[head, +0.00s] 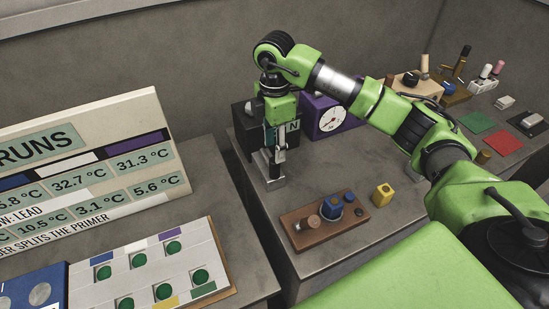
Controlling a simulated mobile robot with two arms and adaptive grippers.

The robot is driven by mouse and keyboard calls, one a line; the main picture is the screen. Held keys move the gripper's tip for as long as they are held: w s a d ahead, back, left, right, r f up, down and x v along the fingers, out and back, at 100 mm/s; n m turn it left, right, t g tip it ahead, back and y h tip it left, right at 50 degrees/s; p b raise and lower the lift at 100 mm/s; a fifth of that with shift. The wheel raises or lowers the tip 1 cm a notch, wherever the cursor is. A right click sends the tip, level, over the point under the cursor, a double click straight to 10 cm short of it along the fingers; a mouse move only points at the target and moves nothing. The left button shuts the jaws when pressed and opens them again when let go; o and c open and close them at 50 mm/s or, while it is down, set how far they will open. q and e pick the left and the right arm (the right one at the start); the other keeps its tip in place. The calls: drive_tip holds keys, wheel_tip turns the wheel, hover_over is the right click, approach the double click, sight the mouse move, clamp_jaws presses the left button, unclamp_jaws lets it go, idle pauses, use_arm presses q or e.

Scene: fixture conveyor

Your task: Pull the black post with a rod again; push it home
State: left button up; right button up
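My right gripper (271,170) points down at the far left corner of the right-hand bench, in front of a dark box marked with an N (292,127). Its fingers are small and partly overlap, so I cannot tell whether they are apart or hold anything. A black upright post (464,52) stands among other posts at the back right, well away from the gripper. I cannot tell whether it is the task's post, or pick out its rod. My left gripper is out of view.
A brown block (297,235) with a copper knob and a blue piece lies at the bench front, beside a yellow piece (383,194). A purple gauge (330,119) stands behind. Green (475,122) and red mats lie right. A sign and a button panel (143,262) occupy the left bench.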

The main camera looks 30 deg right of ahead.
drive_tip(key=shift+r, duration=1.65)
